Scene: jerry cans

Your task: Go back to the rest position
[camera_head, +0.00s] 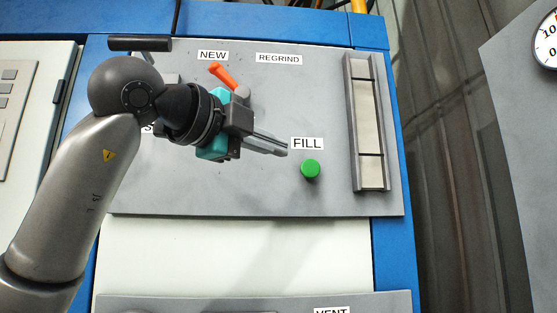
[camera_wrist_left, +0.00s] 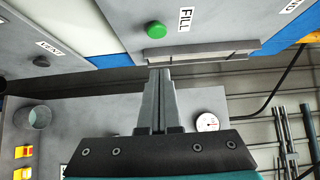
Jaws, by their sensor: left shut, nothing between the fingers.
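My left gripper (camera_head: 284,150) reaches in from the left in the head view, in front of the grey control panel. Its fingers are together and hold nothing, and they point right towards the green FILL button (camera_head: 310,169), a short way from it. In the left wrist view the shut fingers (camera_wrist_left: 160,73) point up, and the green button (camera_wrist_left: 155,29) shows beyond them, apart from the tips. My right gripper is not in view.
The grey panel (camera_head: 250,195) carries an orange lever (camera_head: 223,75) beside my left wrist and a framed vertical gauge (camera_head: 369,125) on the right. A round dial (camera_head: 548,47) is at the far right. The wrist view shows a dark knob by VENT (camera_wrist_left: 40,61).

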